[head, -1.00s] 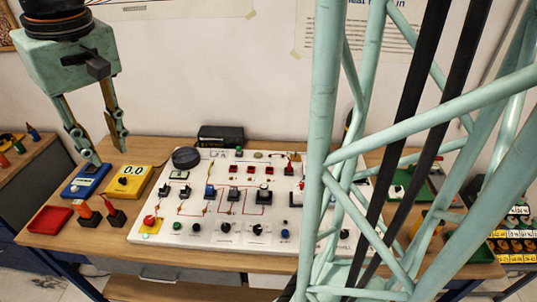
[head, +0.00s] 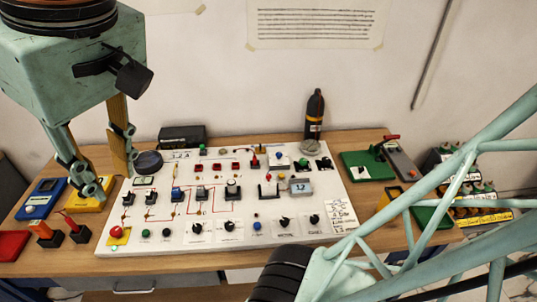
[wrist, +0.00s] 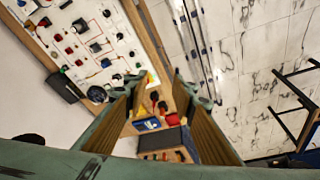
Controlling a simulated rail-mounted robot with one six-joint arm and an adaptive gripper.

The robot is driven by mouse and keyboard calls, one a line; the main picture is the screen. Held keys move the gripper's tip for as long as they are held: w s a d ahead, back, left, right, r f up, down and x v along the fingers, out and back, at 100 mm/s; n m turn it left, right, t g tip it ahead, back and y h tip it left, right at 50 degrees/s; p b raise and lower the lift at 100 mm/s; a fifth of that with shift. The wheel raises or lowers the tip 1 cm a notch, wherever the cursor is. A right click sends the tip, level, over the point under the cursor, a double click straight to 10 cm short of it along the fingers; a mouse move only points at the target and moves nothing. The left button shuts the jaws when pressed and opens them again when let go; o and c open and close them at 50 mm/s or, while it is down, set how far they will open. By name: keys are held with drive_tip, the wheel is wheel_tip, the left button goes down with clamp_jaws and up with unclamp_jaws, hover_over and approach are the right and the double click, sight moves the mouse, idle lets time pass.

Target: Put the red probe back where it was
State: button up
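A thin red probe (head: 70,222) leans in a small black stand (head: 79,235) at the front left of the bench, beside an orange-topped probe (head: 40,228) in its own black stand. A second upright red-topped piece (head: 254,156) stands near the top of the white panel (head: 150,242); I cannot tell which is the task's red probe. My gripper (head: 110,182) is open and empty, in front of the yellow meter (head: 88,203) in the head view and above the bench. In the wrist view, my gripper (wrist: 162,84) shows small red and orange items between its fingers, farther off.
A blue meter (head: 41,198) and a red tray (head: 12,245) lie at the left. A black box (head: 183,136) and a dark bottle (head: 314,117) stand behind the panel. A green board (head: 366,166) is at the right. Switches and knobs crowd the panel.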

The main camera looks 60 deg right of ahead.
drive_tip(key=s+f, duration=0.1)
drive_tip(key=s, duration=0.6)
drive_tip(key=shift+f, duration=0.25)
drive_tip(key=shift+s, duration=0.15)
drive_tip(key=shift+r+t, duration=0.15)
drive_tip(key=shift+t, duration=0.15)
idle(0.4)
